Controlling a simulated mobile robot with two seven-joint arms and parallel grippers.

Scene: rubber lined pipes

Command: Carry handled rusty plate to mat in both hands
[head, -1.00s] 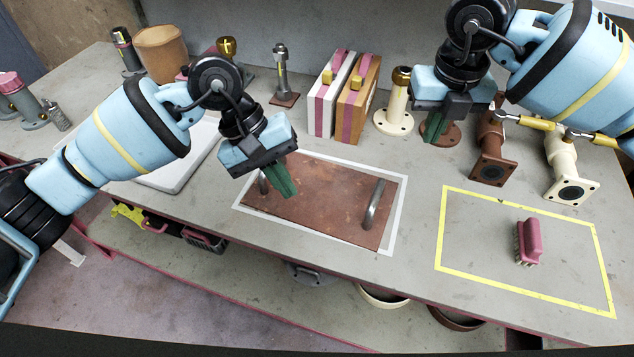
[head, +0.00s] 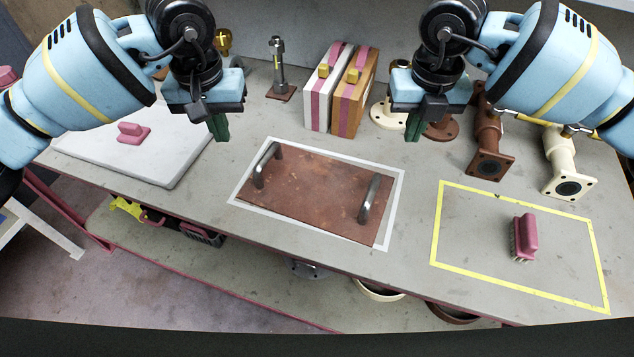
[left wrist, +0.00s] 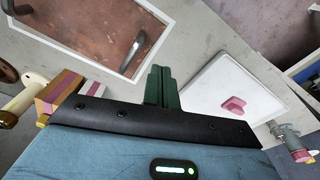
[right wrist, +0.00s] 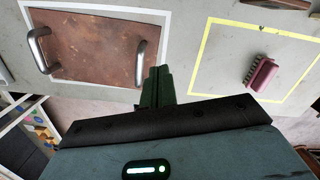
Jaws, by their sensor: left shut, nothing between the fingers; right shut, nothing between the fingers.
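The rusty brown plate (head: 312,197) lies flat on the bench inside a white outline, with a grey bar handle at each end. It also shows in the left wrist view (left wrist: 107,25) and right wrist view (right wrist: 92,48). A flat white slab (head: 85,160), possibly the mat, lies at the bench's left with a pink handled block (head: 133,133) on it. My left gripper (head: 218,130) is shut and empty, above the bench behind and left of the plate. My right gripper (head: 414,130) is shut and empty, behind and right of the plate. Neither touches the plate.
A yellow outline (head: 434,225) at the right holds a pink brush (head: 524,237). White and orange cases (head: 354,92), a metal fitting (head: 280,70) and flanged pipes (head: 487,140) stand along the back. The bench between slab and plate is clear.

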